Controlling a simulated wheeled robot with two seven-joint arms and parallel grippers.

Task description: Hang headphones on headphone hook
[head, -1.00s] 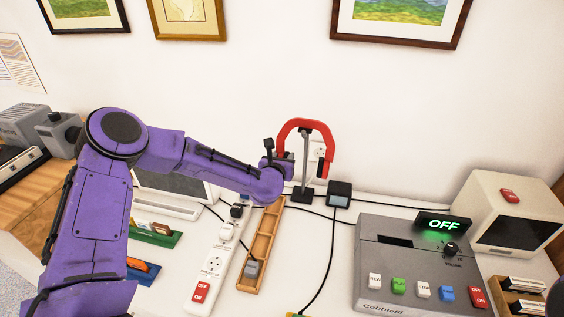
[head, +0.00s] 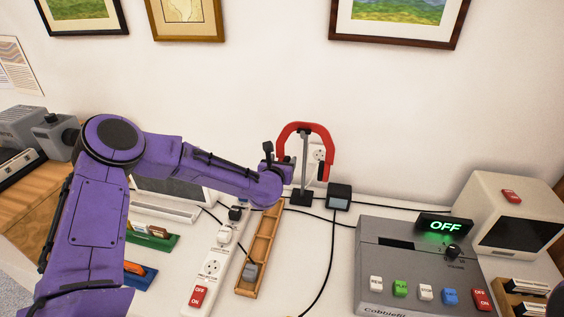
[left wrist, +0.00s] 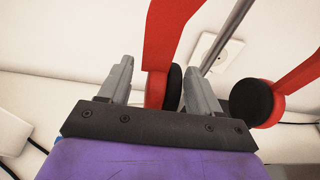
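The red headphones (head: 322,135) have black ear pads and stand upright at the headphone hook (head: 305,170), a thin grey post on a dark base. The headband arches across the top of the post and appears to rest there. My left gripper (head: 279,168) is at the left ear cup. In the left wrist view, my left gripper (left wrist: 158,82) has its fingers apart, with the red cup side (left wrist: 155,88) and its black pad between them. A gap shows beside the left finger; the pad lies close to the right finger. My right gripper is out of view.
A small dark box (head: 339,197) stands right of the post. A wooden tray (head: 262,245) and a white power strip (head: 212,266) lie in front. A grey button console (head: 400,255) stands at the right. Cables cross the white table.

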